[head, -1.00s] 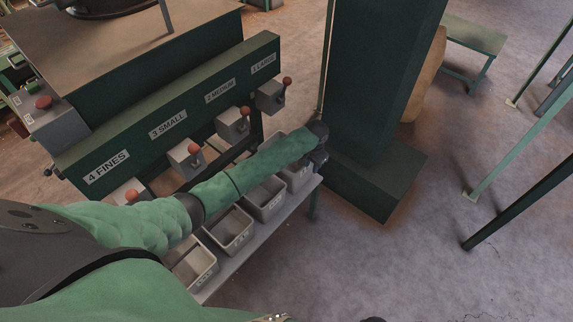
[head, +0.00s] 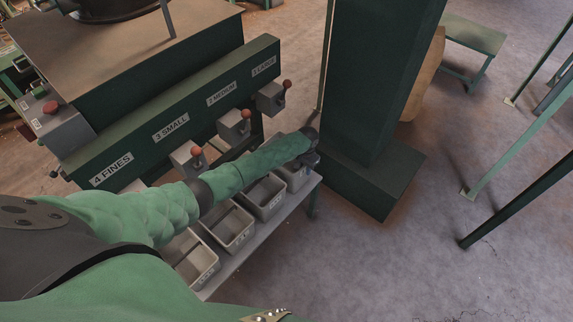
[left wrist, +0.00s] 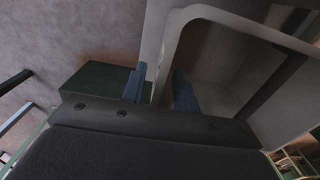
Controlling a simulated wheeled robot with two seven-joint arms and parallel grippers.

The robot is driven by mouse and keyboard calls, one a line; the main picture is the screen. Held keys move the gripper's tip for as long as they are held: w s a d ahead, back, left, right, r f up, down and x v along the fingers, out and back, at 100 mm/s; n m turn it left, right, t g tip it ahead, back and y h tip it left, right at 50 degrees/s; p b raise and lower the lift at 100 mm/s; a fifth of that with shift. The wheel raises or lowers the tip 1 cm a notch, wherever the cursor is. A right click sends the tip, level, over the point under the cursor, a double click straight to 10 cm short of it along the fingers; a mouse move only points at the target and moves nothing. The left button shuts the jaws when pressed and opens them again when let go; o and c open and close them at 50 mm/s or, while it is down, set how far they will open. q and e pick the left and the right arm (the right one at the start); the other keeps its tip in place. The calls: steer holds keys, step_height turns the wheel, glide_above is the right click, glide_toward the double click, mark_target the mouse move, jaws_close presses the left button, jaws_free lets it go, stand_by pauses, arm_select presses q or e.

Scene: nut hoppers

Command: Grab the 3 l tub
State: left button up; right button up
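Several grey tubs stand in a row on a shelf under the hopper outlets. The farthest tub (head: 297,179) is at my left gripper (head: 312,160); the others are a third tub (head: 266,203), a second tub (head: 236,240) and the nearest tub (head: 200,277). Their front labels are too small to read. In the left wrist view, a tub's pale rim (left wrist: 168,45) runs between the two blue fingers (left wrist: 158,88). One finger is outside the wall and one is inside, with a small gap visible. My right gripper is not in view.
The green hopper panel (head: 190,108) carries labels 4 FINES, 3 SMALL, 2 MEDIUM and 1 LARGE, with red-knobbed levers over the tubs. A thick dark green column (head: 380,90) stands just beyond the gripper. The floor at right is open, with green posts.

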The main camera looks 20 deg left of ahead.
arm_select(q)
steer(key=shift+f, duration=0.9)
jaws_close()
steer(key=shift+s+d, duration=0.1)
steer(key=shift+d, duration=0.05)
stand_by(0.6)
